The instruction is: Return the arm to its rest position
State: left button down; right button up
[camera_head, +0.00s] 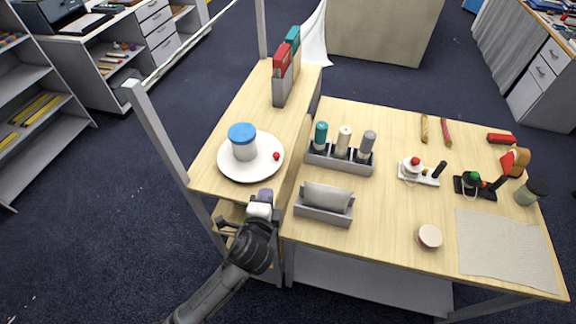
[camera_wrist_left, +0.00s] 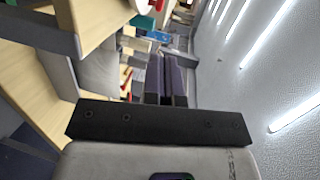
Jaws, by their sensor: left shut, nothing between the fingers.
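My left gripper (camera_head: 265,197) is near the front edge of the raised wooden shelf (camera_head: 225,185), left of the napkin holder. Its arm comes in from the bottom left. In the left wrist view, the dark purple fingers (camera_wrist_left: 167,75) are closed together with nothing between them. My right gripper does not show in either view.
A white plate (camera_head: 232,172) with a blue-lidded jar (camera_head: 243,143) and a small red ball (camera_head: 276,156) is just beyond the gripper. A grey napkin holder (camera_head: 325,204) and a bottle rack (camera_head: 341,164) stand to the right. A grey post (camera_head: 165,135) rises at left.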

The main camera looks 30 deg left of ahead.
pick_arm(q)
jog(key=shift+s, duration=0.1)
jog(key=s+d+f+n+g+h+p, duration=0.1)
jog(key=s+n+g+h+p, duration=0.4)
jog(key=s, duration=2.2)
jog(key=d+n+g+p, duration=0.1)
jog(key=n+g+p, duration=0.5)
jog(key=n, duration=0.1)
jog(key=shift+d+f+h, duration=0.15)
jog(key=shift+h, duration=0.15)
